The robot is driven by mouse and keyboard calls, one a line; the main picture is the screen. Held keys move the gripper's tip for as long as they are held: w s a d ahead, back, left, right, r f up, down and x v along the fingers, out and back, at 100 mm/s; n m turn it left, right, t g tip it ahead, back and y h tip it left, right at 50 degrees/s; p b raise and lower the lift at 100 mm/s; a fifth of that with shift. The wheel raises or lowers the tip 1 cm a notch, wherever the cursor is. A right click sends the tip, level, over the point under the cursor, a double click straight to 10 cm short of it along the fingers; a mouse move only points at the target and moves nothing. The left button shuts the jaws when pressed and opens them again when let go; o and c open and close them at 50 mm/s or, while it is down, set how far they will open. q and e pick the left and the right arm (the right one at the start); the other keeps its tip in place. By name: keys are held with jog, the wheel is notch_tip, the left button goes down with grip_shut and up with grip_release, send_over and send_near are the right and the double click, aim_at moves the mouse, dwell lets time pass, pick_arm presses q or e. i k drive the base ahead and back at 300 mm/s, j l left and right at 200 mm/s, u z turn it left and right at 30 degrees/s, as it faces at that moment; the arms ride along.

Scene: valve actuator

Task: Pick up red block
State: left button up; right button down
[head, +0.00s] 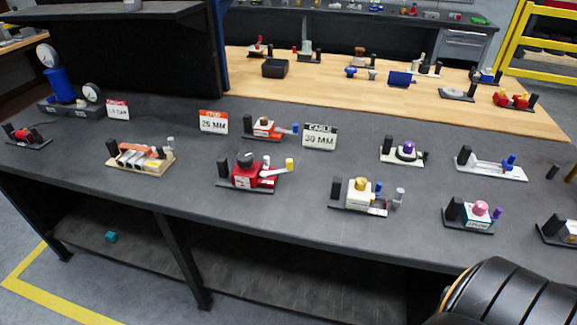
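No loose plain red block stands out. The largest red thing near me is a block-shaped red body (243,179) with a black knob and a white lever, on a dark base in the middle of the grey bench. A smaller red part (22,135) sits on a base at the bench's far left. A red-orange unit (265,128) is behind the middle one. Red parts (513,100) also sit on the wooden table at the right. I cannot tell which is the task's block. Neither gripper shows; a black ribbed part, likely my arm, fills the lower right corner.
A teal cube (111,237) lies on the lower shelf. A black bin (275,68) stands on the wooden table behind. Bare bench lies between units.

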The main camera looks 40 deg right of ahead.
aim_at(228, 178)
jog(key=i+j, duration=0.15)
jog(key=i, duration=0.35)
jog(key=i+j, duration=0.1)
jog(key=i, duration=0.35)
jog(key=z, duration=0.4)
jog(key=i+j+z, duration=0.1)
jog(key=z, duration=0.3)
jog(key=i+z, duration=0.1)
jog(key=z, duration=0.35)
jog(key=j+z, duration=0.15)
jog(key=z, duration=0.25)
